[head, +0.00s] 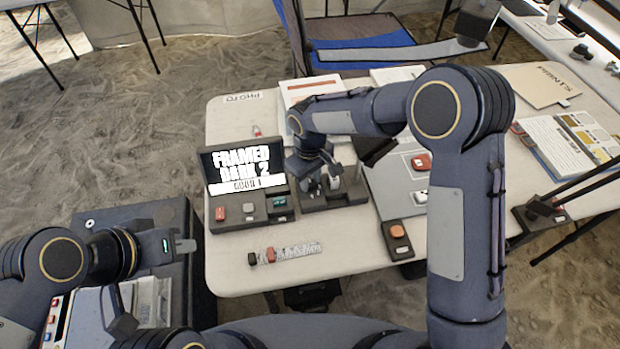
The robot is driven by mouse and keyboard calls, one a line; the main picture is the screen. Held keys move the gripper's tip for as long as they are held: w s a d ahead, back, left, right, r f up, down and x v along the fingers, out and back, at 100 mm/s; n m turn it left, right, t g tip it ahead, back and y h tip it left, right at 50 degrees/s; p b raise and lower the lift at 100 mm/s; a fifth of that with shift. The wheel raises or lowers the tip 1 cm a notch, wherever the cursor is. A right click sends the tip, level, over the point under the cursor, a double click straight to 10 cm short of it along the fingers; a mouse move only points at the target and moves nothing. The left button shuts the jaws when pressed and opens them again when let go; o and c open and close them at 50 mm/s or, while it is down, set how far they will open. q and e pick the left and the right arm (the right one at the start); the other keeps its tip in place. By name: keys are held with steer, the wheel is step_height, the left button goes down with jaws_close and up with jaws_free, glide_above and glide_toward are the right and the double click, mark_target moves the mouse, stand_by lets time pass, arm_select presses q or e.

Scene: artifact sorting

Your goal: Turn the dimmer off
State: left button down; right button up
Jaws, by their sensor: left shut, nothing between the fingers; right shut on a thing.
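The display (244,167) reads "FRAMED DARK 2" with a smaller "GOOD" line. It stands on a dark console at the table's left side. Just right of it is a low dark unit (345,197), which looks like the dimmer. My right gripper (318,183) reaches down onto this unit and is shut on a small part there, apparently its knob. The gripper hides most of that part, so its setting cannot be read. My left gripper (188,246) is shut and empty, left of the table and away from the dimmer.
The console has a red button (220,213) and a grey button (248,208). A scale strip (298,251) with small pieces lies near the front edge. An orange button box (397,235) stands to the right. My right arm spans the table's right half.

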mark_target(310, 183)
steer(key=shift+n, duration=0.7)
steer(key=o, duration=1)
steer(key=shift+r, duration=0.1)
step_height(310, 183, up, 8)
steer(key=shift+f, duration=0.15)
